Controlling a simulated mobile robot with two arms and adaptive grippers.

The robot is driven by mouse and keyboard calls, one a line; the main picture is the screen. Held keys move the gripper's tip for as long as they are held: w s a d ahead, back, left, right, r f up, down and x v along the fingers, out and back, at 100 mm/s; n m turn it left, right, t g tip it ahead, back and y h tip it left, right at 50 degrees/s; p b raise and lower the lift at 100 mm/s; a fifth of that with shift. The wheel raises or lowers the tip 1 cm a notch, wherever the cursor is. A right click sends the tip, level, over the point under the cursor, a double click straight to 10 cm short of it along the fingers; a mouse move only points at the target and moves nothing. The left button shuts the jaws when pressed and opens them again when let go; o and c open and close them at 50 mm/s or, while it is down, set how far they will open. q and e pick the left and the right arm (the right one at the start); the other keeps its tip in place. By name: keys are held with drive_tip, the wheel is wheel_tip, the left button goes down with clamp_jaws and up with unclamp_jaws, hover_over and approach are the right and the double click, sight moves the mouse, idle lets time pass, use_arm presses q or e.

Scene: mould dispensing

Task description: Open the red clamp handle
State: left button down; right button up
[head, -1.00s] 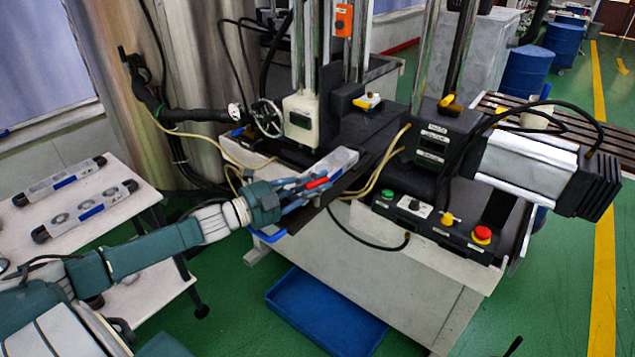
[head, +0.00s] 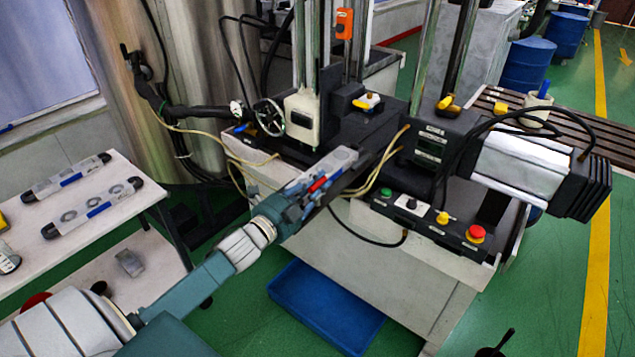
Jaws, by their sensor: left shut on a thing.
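The red clamp handle (head: 317,184) shows as a short red bar at the front left edge of the machine, tilted up to the right. It lies beside a light grey metal block (head: 341,160) on the machine's dark bed. My left gripper (head: 308,190) reaches in from the lower left and is shut on the red handle. Its fingers hide part of the handle and whatever the handle is fixed to. My right gripper is not in view.
A control panel (head: 428,225) with several buttons is on the machine's front right. A handwheel (head: 269,117) stands behind my gripper. Thin hoses and a black cable run close to the block. Two similar grey blocks lie on the white table (head: 125,192) at left. A blue tray (head: 328,308) lies below.

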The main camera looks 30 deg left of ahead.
use_arm(q)
drive_tip(key=c, duration=1.7)
unclamp_jaws()
drive_tip(key=shift+d+r, duration=0.1)
drive_tip(key=shift+s, duration=0.2)
drive_tip(key=s, duration=1.1)
drive_tip(key=shift+s+a, duration=0.35)
drive_tip(key=shift+a, duration=0.05)
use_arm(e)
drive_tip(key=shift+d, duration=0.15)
